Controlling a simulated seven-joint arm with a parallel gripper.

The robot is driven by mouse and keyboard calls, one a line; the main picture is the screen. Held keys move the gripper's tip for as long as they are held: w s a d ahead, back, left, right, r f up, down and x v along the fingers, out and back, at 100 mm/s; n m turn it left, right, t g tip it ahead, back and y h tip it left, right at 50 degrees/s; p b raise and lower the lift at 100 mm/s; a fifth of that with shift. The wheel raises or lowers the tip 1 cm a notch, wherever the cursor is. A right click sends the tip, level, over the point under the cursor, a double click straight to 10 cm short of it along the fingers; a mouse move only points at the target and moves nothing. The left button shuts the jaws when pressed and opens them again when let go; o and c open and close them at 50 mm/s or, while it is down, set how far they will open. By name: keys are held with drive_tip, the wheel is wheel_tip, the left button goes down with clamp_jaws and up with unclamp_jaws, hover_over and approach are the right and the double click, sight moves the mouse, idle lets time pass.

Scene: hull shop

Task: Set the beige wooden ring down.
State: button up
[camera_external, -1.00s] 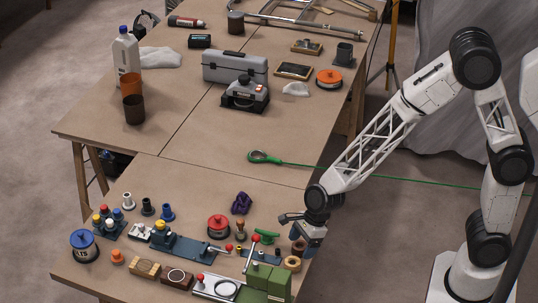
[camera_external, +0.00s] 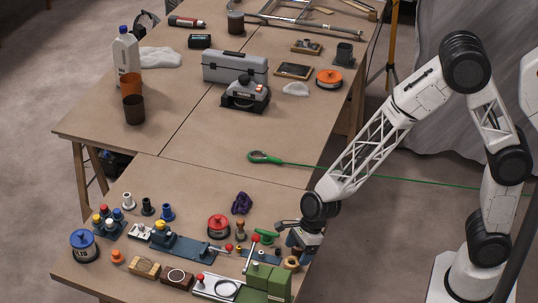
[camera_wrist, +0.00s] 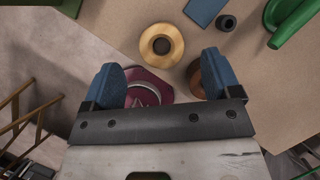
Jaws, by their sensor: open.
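The beige wooden ring (camera_wrist: 162,45) lies on the brown tabletop near its edge, its dark centre facing up in the wrist view. It also shows in the external view (camera_external: 291,263), just below my gripper (camera_external: 304,243). In the wrist view my gripper (camera_wrist: 162,62) is open, its blue fingers spread on either side. The ring appears just beyond the fingertips; I cannot tell the exact height gap. A dark red round part (camera_wrist: 150,88) shows between the fingers. A brown ring (camera_wrist: 196,82) is partly hidden by the right finger.
A green clamp-like part (camera_wrist: 290,22), a dark small cylinder (camera_wrist: 226,22) and a blue plate (camera_wrist: 205,8) lie to the right in the wrist view. A green block (camera_external: 266,280) stands near the ring in the external view. The table edge and floor are at left in the wrist view.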

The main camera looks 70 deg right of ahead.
sight(292, 264)
drive_tip(key=shift+x, duration=2.55)
drive_tip(key=shift+d, duration=0.15)
drive_tip(key=c, duration=1.1)
drive_tip(key=shift+o, duration=0.2)
drive_tip(key=shift+r, duration=0.15)
drive_tip(key=shift+r, duration=1.45)
drive_tip(key=shift+s+r, duration=0.1)
drive_tip(key=s+d, duration=0.2)
drive_tip(key=s, duration=0.5)
drive_tip(key=s+d+r, duration=0.1)
drive_tip(key=s+d, duration=0.1)
drive_tip(key=s, duration=0.6)
drive_tip(key=shift+r, duration=0.25)
